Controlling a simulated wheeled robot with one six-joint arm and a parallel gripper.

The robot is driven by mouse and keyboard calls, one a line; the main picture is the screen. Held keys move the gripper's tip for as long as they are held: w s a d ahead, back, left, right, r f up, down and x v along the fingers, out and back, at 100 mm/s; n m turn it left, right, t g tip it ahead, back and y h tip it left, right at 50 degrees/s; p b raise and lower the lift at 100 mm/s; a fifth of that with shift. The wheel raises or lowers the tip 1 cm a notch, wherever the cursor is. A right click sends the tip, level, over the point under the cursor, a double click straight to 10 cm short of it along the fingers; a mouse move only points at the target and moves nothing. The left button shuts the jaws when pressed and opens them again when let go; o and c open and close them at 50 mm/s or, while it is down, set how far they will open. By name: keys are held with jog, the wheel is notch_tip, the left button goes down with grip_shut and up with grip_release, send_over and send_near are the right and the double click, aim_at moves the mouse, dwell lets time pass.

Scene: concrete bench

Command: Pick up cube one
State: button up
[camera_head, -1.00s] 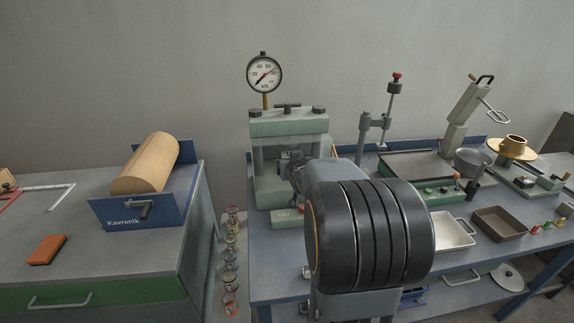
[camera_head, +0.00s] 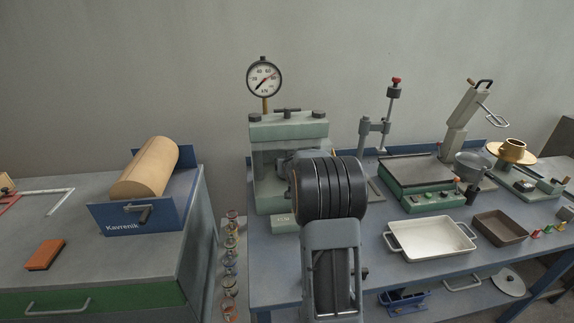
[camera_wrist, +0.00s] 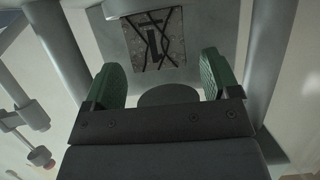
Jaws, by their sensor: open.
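A speckled grey cube (camera_wrist: 150,42) with black marks or cracks on its face shows at the top of the wrist view, between the grey columns of the press. I cannot clearly read a number on it. My gripper (camera_wrist: 160,82) is open, its two green pads apart and nothing between them. The cube lies beyond the pads, with a dark round disc (camera_wrist: 168,95) showing between them. In the head view the press (camera_head: 289,126) stands at the back of the bench. My arm hides its opening, the gripper and the cube.
A dial gauge (camera_head: 263,76) rises above the press. To the right are a white tray (camera_head: 408,255), a brown tray (camera_head: 500,240) and a green scale-like device (camera_head: 418,195). A blue stand (camera_head: 130,218) with a tan roll is on the left bench. The press columns closely flank the gripper.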

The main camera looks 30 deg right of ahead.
jog(key=shift+x, duration=0.75)
jog(key=shift+r, duration=0.1)
jog(key=c, duration=1.2)
